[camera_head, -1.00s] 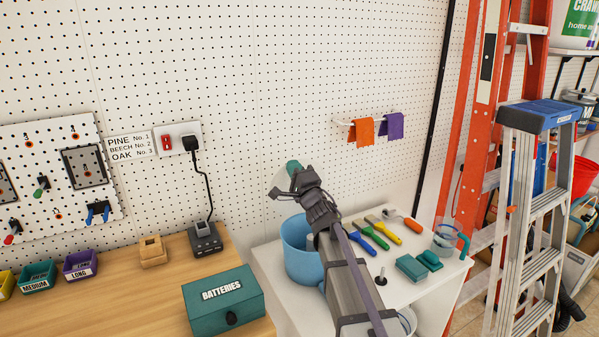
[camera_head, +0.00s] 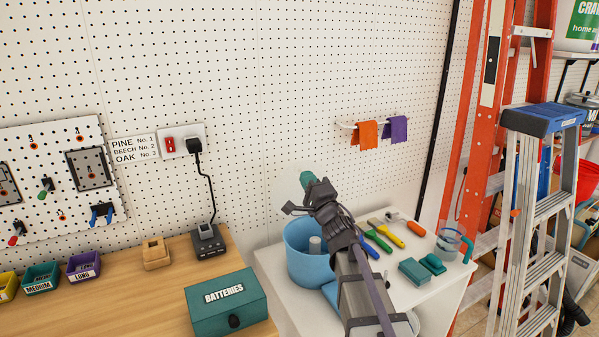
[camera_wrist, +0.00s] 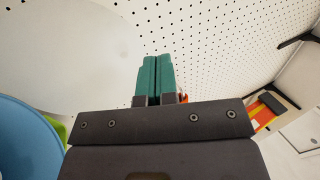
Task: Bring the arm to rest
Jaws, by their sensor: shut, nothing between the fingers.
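My gripper (camera_head: 307,180) is raised above the white table, near the right rim of the blue bucket (camera_head: 297,262). Its teal fingers (camera_wrist: 156,78) are pressed together in the wrist view with nothing between them. My arm reaches up from the bottom of the head view and hides part of the bucket and table. The bucket's blue wall also shows at the left of the wrist view (camera_wrist: 25,145).
The white table (camera_head: 390,295) holds several coloured-handled tools, teal blocks (camera_head: 414,271) and a clear jug (camera_head: 449,243). Orange (camera_head: 366,135) and purple (camera_head: 397,129) cloths hang on the pegboard behind. A teal batteries box (camera_head: 226,301) sits on the wooden bench. A stepladder (camera_head: 540,210) stands right.

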